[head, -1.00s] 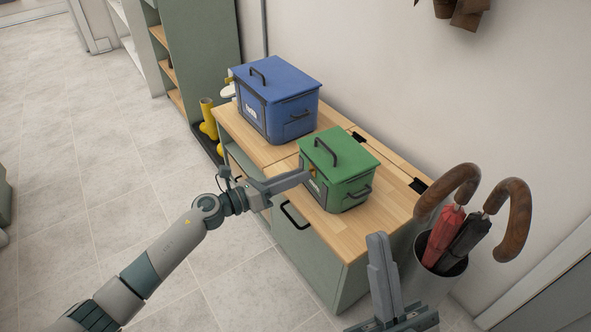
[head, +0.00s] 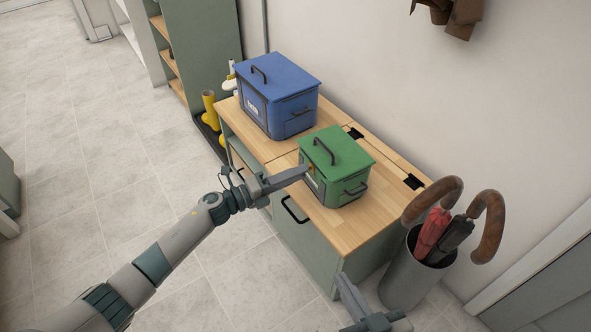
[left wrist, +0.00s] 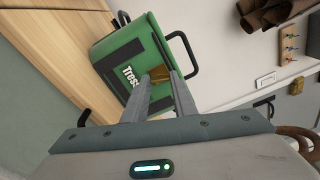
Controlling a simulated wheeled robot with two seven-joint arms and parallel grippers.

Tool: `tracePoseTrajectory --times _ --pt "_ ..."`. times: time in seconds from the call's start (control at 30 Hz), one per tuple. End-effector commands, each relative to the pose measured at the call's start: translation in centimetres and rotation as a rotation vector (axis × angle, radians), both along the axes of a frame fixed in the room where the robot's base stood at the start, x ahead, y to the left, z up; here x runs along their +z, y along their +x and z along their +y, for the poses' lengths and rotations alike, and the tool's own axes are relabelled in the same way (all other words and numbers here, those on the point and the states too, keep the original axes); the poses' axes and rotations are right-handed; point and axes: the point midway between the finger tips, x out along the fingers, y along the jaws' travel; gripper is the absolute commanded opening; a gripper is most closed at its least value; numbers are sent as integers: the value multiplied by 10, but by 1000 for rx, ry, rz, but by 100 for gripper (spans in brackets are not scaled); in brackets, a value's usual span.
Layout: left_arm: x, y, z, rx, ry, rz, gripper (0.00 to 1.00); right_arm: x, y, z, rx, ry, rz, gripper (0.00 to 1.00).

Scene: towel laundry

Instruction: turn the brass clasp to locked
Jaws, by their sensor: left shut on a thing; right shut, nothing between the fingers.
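The green box (head: 338,165) with a black top handle and closed lid stands on the wooden bench top. In the left wrist view its front (left wrist: 130,60) shows a dark label panel with white lettering, partly hidden. The brass clasp (left wrist: 158,73) is on that front, between my left fingertips; only a small part shows in the head view. My left gripper (head: 304,171) is shut on the clasp. Whether the clasp stands turned to locked cannot be told. My right gripper (head: 346,283) is shut and empty, low in the head view, apart from the box.
A blue box (head: 277,95) stands behind the green one on the bench (head: 345,230). A grey umbrella stand (head: 402,280) with two umbrellas is at the bench's right end. Yellow boots (head: 209,110) stand beyond the bench. The floor at left is clear.

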Motion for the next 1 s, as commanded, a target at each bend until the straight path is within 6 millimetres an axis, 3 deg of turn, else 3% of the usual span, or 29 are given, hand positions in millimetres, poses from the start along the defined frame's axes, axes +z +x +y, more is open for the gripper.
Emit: tracePoseTrajectory --times 0.4,0.6,1.0 --pt "1 0 0 -1 -134 228 2 -59 -39 -26 3 -104 399 0" --pt "0 -1 -1 -2 -166 283 2 -71 -53 -33 5 -124 491 0" --pt "-1 -1 -1 -3 -180 302 2 -74 -54 -35 4 -133 505 0"
